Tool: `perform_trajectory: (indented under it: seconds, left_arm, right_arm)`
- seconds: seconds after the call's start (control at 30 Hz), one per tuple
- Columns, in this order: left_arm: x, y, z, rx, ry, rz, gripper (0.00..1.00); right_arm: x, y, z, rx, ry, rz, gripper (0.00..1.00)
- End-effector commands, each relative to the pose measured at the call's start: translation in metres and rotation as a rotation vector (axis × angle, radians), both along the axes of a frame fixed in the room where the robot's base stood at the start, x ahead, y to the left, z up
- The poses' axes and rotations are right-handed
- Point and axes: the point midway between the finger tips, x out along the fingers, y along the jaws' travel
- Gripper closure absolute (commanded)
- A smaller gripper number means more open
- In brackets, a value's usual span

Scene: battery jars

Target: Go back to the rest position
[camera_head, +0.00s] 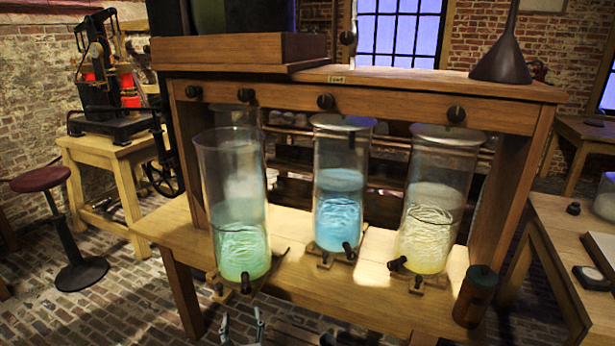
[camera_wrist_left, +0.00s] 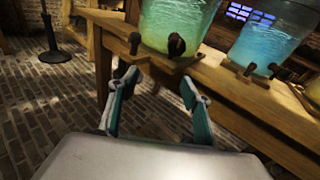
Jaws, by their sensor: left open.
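My left gripper (camera_head: 242,328) is at the bottom edge of the head view, below and in front of the bench. Its teal fingers are apart and empty, as the left wrist view (camera_wrist_left: 158,84) also shows. A tall glass jar with green liquid (camera_head: 241,249) stands on the bench at left, its base and dark knobs just beyond the fingers in the wrist view. A jar with blue liquid (camera_head: 338,220) stands in the middle and one with yellowish liquid (camera_head: 427,240) at right. My right gripper is not seen.
The wooden bench (camera_head: 375,305) has an upper shelf (camera_head: 400,92) with dark knobs. A dark canister (camera_head: 475,297) stands at its front right. A red stool (camera_head: 67,240) is at left, and a side table (camera_head: 550,215) is at right. The brick floor at front left is clear.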

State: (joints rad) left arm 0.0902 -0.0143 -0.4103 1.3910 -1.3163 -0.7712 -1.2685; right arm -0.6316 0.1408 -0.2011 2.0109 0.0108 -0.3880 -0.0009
Motion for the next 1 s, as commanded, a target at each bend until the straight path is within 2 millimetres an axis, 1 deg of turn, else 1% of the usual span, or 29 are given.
perform_trajectory:
  seconds: [0.03,0.07,0.1,0.17,0.2,0.23,0.27,0.3,0.37,0.4,0.5,0.53,0.6,0.7,0.73,0.8,0.87,1.0]
  left_arm:
    - [-0.022,0.006,-0.025,-0.155,0.032,0.016,0.51]
    - [-0.034,0.008,-0.039,-0.266,0.048,0.031,0.51]
    - [-0.053,0.011,-0.057,-0.427,0.070,0.057,0.51]
    - [-0.082,0.013,-0.081,-0.676,0.097,0.107,0.51]
    - [-0.101,0.013,-0.094,-0.838,0.110,0.146,0.51]
    - [-0.116,0.013,-0.103,-0.960,0.118,0.179,0.51]
    - [-0.131,0.012,-0.110,-1.083,0.126,0.215,0.51]
    - [-0.150,0.011,-0.118,-1.242,0.133,0.267,0.51]
    - [-0.178,0.009,-0.126,-1.479,0.138,0.351,0.51]
    - [-0.196,0.008,-0.129,-1.636,0.137,0.413,0.51]
    - [-0.237,0.004,-0.130,-1.992,0.124,0.573,0.51]
    - [-0.247,0.003,-0.128,-2.087,0.116,0.621,0.51]
    - [-0.266,0.001,-0.122,-2.279,0.097,0.720,0.51]
    - [-0.285,0.000,-0.114,-2.476,0.071,0.834,0.51]
    - [-0.289,-0.001,-0.112,-2.517,0.064,0.859,0.51]
    - [-0.295,-0.001,-0.109,-2.584,0.054,0.901,0.51]
    - [-0.297,-0.002,-0.107,-2.616,0.048,0.919,0.51]
    - [-0.297,-0.002,-0.107,-2.627,0.046,0.926,0.51]
  right_arm:
    - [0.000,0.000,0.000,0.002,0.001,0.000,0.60]
    - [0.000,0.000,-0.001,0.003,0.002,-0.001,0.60]
    - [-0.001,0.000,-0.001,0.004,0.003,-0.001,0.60]
    - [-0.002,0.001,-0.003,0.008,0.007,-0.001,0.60]
    - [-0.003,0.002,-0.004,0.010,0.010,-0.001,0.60]
    - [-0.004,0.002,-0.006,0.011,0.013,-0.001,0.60]
    - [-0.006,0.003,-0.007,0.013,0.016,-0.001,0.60]
    - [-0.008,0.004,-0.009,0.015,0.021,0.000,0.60]
    - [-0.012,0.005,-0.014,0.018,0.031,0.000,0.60]
    - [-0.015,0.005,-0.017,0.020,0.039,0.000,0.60]
    - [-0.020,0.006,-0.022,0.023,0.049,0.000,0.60]
    - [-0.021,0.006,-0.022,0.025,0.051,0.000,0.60]
    - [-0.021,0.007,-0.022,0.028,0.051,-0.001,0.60]
    - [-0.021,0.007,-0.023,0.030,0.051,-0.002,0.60]
    - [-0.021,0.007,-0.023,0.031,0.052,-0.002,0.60]
    - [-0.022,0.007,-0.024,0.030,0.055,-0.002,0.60]
    - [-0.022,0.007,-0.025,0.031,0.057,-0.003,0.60]
    - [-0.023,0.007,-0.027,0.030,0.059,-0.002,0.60]
